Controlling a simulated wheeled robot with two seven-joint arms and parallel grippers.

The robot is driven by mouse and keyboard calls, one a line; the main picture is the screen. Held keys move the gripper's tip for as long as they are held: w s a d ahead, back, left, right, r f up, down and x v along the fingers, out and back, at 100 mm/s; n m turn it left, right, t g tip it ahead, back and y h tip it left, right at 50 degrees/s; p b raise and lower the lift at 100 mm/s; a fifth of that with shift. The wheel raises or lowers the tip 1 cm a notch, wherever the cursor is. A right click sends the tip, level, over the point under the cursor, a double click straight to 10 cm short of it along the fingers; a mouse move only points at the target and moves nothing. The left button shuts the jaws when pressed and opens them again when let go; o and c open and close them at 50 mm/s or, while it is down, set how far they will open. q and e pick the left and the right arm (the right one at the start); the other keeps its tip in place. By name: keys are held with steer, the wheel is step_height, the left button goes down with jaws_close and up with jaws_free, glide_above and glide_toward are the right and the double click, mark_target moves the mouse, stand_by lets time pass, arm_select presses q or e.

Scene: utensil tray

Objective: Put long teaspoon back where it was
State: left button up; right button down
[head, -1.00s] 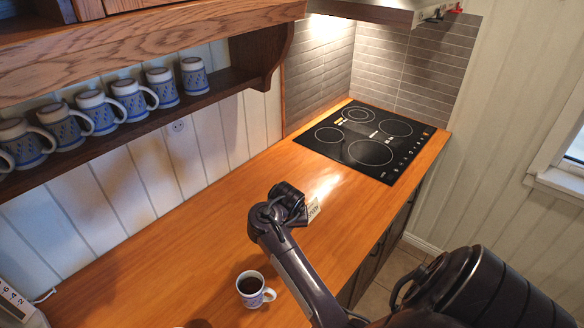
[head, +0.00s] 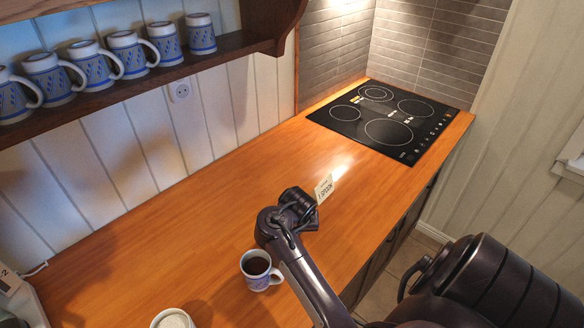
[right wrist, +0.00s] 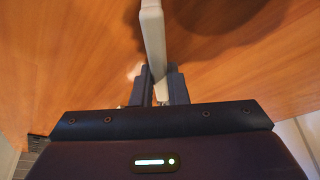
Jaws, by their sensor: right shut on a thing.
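My left gripper is not in view.
A patterned mug of dark drink (head: 248,271) stands on the counter (head: 150,235) just left of my right forearm. A white round container (head: 172,319) shows at the bottom edge. A black cooktop (head: 388,119) lies at the back. Blue-white mugs (head: 97,65) line the shelf.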

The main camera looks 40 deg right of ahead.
steer(key=shift+w+a, duration=0.1)
steer(key=shift+a, duration=0.05)
steer(key=shift+s+f, duration=0.1)
steer(key=shift+s, duration=0.1)
steer(key=c, duration=1.6)
jaws_free()
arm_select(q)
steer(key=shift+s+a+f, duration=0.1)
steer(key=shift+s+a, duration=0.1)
arm_select(e)
steer(key=shift+o, duration=0.8)
steer(key=shift+r, duration=0.35)
arm_select(q)
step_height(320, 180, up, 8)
steer(key=p, duration=0.7)
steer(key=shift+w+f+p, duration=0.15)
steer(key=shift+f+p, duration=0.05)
steer(key=shift+p, duration=0.1)
arm_select(e)
steer(key=v, duration=1.1)
steer(key=shift+s+r, duration=0.15)
steer(key=shift+r, duration=0.15)
